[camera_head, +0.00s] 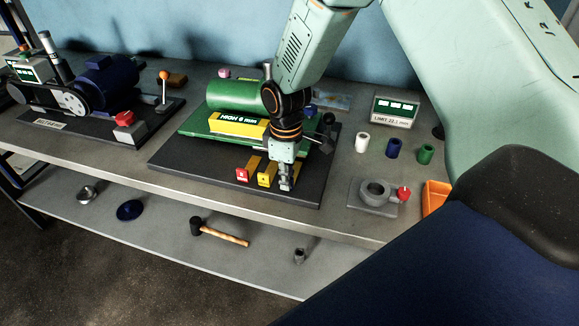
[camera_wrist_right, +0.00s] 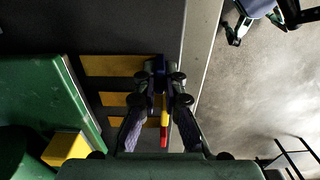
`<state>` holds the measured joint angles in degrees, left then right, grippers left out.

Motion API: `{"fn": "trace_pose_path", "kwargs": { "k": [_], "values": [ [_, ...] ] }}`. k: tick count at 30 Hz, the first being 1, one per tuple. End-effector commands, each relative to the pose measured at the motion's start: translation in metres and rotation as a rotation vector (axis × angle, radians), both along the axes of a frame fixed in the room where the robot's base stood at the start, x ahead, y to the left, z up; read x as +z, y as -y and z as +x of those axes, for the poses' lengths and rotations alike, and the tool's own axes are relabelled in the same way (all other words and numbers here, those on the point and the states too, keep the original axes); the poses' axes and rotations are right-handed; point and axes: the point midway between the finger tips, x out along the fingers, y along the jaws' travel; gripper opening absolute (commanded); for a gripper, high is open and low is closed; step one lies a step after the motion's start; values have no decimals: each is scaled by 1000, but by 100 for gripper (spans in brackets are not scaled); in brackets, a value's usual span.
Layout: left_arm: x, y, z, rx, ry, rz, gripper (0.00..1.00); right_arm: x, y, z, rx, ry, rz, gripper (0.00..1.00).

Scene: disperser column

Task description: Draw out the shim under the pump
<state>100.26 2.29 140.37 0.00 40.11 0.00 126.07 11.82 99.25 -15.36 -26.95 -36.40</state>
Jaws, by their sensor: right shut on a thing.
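The green pump unit (camera_head: 240,96) stands on a green plate on a dark base. Beside its front edge are a red tab (camera_head: 242,174) and a yellow tab (camera_head: 264,180), with yellow-orange strips behind them. A blue-tabbed shim (camera_wrist_right: 158,66) shows in the right wrist view, its tab between my right fingertips. My right gripper (camera_head: 286,184) is shut on this shim, low over the base's front edge; the gripper hides the tab in the head view. In the wrist view the green plate (camera_wrist_right: 72,100) lies left of the strips. My left gripper is not in view.
Right of the base are a grey fixture with a ring (camera_head: 373,190), several small cylinders, an orange bin (camera_head: 436,196) and a display box (camera_head: 394,110). A blue motor unit (camera_head: 104,78) stands left. A mallet (camera_head: 222,233) lies on the lower shelf.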

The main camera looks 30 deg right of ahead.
Motion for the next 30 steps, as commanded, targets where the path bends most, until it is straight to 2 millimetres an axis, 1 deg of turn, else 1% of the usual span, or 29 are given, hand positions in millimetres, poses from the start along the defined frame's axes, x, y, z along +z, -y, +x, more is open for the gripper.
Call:
{"fn": "trace_pose_path", "kwargs": {
  "k": [1, 2, 9, 10, 15, 18, 26, 30],
  "values": [
    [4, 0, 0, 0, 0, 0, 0, 1, -3, -7, 2, -11, -1, 0],
    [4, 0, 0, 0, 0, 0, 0, 0, -4, -8, 1, -11, -1, 0],
    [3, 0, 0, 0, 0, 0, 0, -1, -4, -7, -1, -9, 0, 0],
    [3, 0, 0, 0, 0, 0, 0, -1, -4, -7, -1, -9, 0, 11],
    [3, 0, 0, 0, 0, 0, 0, -1, -4, -6, -1, -6, 0, 26],
    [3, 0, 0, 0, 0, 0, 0, 0, -4, -6, -1, -5, 0, 32],
    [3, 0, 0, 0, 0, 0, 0, 1, -4, -5, -1, -2, -1, 32],
    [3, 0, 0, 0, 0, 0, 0, 11, -4, -4, -1, 0, 0, 32]
  ]
}}
